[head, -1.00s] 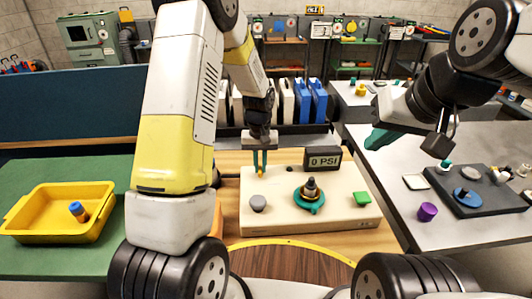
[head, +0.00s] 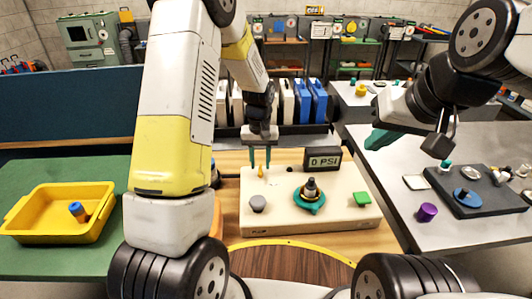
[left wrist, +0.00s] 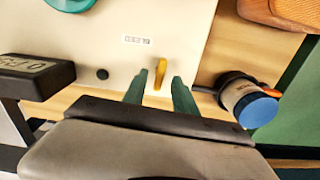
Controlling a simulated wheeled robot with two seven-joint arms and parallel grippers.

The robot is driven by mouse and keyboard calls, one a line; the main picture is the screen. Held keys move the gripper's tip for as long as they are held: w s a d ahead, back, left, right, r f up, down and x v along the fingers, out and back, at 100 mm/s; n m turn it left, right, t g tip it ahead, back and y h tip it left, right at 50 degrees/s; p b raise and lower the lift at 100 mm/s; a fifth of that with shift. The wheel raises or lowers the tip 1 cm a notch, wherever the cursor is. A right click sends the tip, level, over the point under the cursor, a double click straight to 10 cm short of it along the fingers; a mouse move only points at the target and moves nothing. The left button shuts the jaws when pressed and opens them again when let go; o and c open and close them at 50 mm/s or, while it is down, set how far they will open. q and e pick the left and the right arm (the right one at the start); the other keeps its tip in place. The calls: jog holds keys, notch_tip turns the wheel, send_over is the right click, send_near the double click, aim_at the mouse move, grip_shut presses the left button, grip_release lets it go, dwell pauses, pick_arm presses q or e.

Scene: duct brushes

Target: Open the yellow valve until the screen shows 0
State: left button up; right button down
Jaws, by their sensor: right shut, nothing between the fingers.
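The small yellow valve (head: 261,171) stands at the back left of the cream panel (head: 330,223). It also shows in the left wrist view (left wrist: 161,75) as a narrow handle. My left gripper (head: 260,160) is open, its teal fingers on either side of the valve with gaps to it; the left wrist view shows the same fingers (left wrist: 161,92). The screen (head: 323,160) at the panel's back reads 0 PSI. My right gripper (head: 381,138) is shut and empty, above the grey table at the right.
The panel also carries a grey knob (head: 258,203), a teal wheel (head: 309,202) and a green knob (head: 362,199). A blue-capped canister (left wrist: 250,105) stands beside the panel near the left gripper. A yellow tray (head: 60,212) is at the left.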

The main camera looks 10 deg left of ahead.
pick_arm(q)
notch_tip(320, 180, up, 5)
jog(key=shift+w+f, duration=0.1)
jog(key=shift+f, duration=0.05)
jog(key=shift+r, duration=0.75)
jog(key=shift+r, duration=0.35)
notch_tip(320, 180, up, 8)
jog(key=t, duration=0.1)
send_over(260, 168)
jog(key=s+a, duration=0.1)
jog(key=s, duration=0.3)
jog(key=s+a+r+m+t+h, duration=0.1)
jog(key=s+r+t, duration=0.1)
jog(key=s+r, duration=0.4)
jog(key=s+a+r+m+t+h, duration=0.1)
jog(key=s+r+t, duration=0.2)
jog(key=s, duration=1.1)
notch_tip(260, 168, up, 3)
jog(key=shift+f, duration=0.1)
dwell(0.3)
